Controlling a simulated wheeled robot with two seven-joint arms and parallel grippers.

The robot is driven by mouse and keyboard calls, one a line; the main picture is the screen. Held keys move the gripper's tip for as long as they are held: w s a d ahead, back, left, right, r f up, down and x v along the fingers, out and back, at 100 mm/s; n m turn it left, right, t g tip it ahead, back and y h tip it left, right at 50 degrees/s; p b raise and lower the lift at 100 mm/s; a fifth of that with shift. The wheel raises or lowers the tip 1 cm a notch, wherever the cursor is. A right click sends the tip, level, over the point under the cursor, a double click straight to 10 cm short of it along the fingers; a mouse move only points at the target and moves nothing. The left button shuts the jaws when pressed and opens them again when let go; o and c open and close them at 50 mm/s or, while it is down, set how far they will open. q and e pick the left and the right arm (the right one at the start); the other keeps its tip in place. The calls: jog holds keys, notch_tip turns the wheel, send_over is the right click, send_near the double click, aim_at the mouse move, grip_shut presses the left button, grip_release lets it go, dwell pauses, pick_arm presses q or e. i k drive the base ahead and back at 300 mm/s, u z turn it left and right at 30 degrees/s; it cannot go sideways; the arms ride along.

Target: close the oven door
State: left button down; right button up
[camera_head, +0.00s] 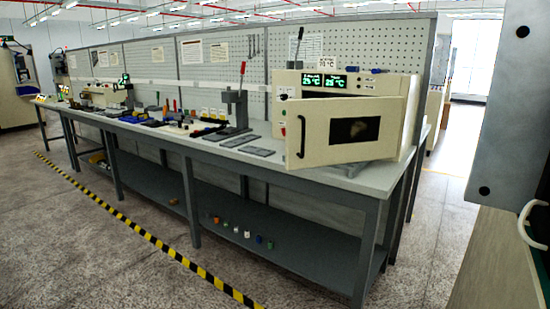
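A cream oven (411,92) stands at the right end of the long workbench, with a green lit display (324,81) on its upper front. Its door (330,133) is swung open toward me, with a small dark window and a black vertical handle (301,137) near its left edge. The door hides most of the oven's opening and inside. Neither of my grippers is in view.
The grey workbench (345,184) runs from the right to the far left, with tools and a press (236,108) on it. Small coloured items lie on its lower shelf. A black and yellow floor stripe (157,243) runs in front. The floor between is clear. A grey panel stands close at the right.

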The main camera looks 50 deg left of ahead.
aim_at(332, 132)
jog(key=u, duration=2.25)
jog(key=i, duration=1.25)
jog(key=z, duration=1.25)
